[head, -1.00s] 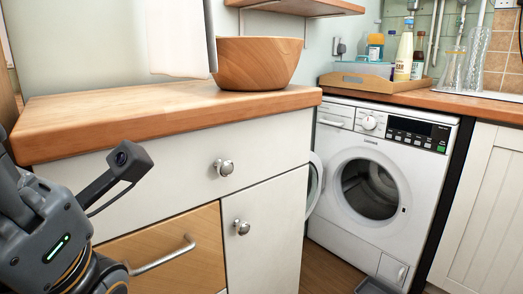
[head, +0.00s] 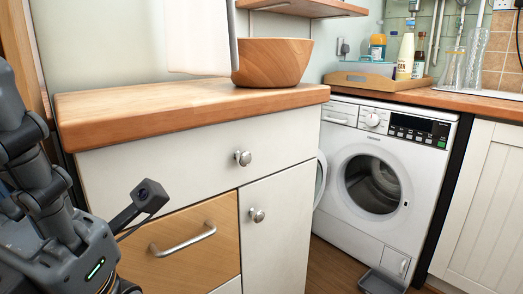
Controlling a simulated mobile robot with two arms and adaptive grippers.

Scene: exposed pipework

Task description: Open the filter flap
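The filter flap (head: 393,261) is a small white panel at the lower right of the white washing machine's (head: 345,240) front. It looks closed, flush with the front. The washing machine's round door (head: 320,178) stands swung open to the left, partly hidden behind the white cabinet. My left arm shows at the left edge of the head view, well away from the flap, with the cabinet between them. Its gripper fingers are out of the picture. My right arm and gripper do not show.
A white cabinet (head: 200,170) with a wooden worktop (head: 190,112) and a wooden drawer front (head: 178,248) stands close ahead. A grey tray-like object (head: 377,283) lies low below the flap. A wooden bowl (head: 272,62) sits on the worktop. Brown floor (head: 336,268) shows before the machine.

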